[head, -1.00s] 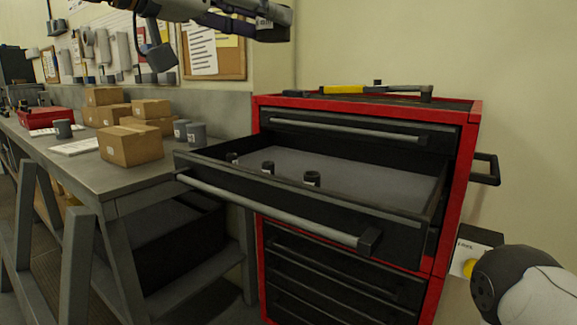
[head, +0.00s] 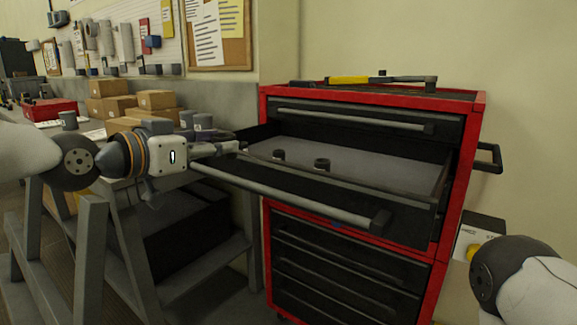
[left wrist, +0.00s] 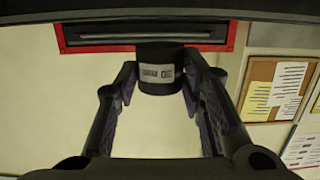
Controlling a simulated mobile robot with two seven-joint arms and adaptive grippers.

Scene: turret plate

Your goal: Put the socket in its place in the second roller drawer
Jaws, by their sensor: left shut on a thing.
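The socket (left wrist: 161,73) is a dark cylinder with a white label. In the left wrist view it sits between the fingertips of my left gripper (left wrist: 160,80), which is shut on it. In the head view my left gripper (head: 228,148) is level, pointing right, at the left end of the open second drawer (head: 360,177). The held socket cannot be made out clearly there. Two small dark sockets, a left one (head: 279,155) and a right one (head: 322,164), stand on the drawer's grey floor. The drawer's left corner is partly hidden by my gripper. My right gripper is out of view.
The red cabinet (head: 472,150) has its top drawer (head: 360,121) shut above the open one. A yellow-handled hammer (head: 350,80) lies on top. The workbench (head: 112,190) at left carries boxes (head: 157,99) and mugs. The drawer's middle and right floor is mostly bare.

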